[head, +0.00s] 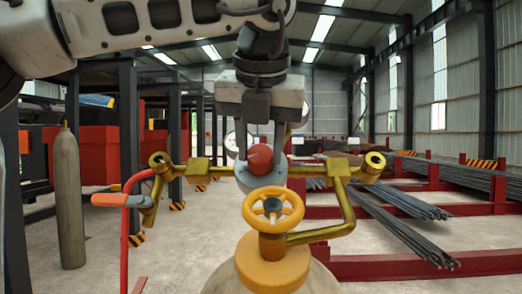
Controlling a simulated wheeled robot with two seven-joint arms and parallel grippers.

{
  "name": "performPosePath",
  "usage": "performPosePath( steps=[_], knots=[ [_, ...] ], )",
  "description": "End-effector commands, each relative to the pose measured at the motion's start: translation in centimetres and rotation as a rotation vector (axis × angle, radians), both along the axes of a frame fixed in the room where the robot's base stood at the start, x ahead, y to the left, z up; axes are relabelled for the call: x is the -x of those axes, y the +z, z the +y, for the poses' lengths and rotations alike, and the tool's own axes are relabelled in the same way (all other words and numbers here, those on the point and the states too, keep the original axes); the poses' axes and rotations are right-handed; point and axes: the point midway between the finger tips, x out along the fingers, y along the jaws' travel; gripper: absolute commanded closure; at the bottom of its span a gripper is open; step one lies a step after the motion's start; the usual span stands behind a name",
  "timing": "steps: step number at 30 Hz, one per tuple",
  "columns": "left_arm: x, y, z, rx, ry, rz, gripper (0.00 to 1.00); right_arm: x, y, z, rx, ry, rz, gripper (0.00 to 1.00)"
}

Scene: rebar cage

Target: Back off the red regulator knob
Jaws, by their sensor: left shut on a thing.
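The red regulator knob (260,157) shows in the middle of the head view, at the centre of a brass regulator bar (208,172). My left gripper (262,150) comes down from above with its fingers on both sides of the knob, shut on it. The fingers hide part of the knob and of the regulator body behind it. Below the knob is a yellow handwheel (273,208) on the valve of a gas cylinder (225,279), of which only the top shows. My right gripper is not in view.
A grey cylinder (68,200) stands further left. Rebar bundles (400,222) lie on red racks (430,264) at the right. Dark posts line the left side.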

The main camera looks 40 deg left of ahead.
Motion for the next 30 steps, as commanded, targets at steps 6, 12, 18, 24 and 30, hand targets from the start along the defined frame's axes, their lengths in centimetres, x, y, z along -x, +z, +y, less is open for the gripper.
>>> performPosePath(
  steps=[6,12,18,24,30],
  knots=[
    [0.02,-0.01,0.07,0.057,0.063,-0.050,0.86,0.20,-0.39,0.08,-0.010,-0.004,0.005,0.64],
    [0.04,0.03,0.12,0.081,0.091,-0.071,0.86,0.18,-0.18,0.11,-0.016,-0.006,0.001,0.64],
    [0.04,0.06,0.11,0.088,0.098,-0.077,0.86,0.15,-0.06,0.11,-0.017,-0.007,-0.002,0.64],
    [0.04,0.06,0.11,0.088,0.098,-0.076,0.86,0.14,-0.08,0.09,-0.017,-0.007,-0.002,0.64],
    [0.05,0.04,0.10,0.088,0.098,-0.075,0.42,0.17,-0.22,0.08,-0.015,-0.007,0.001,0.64]
  ],
)
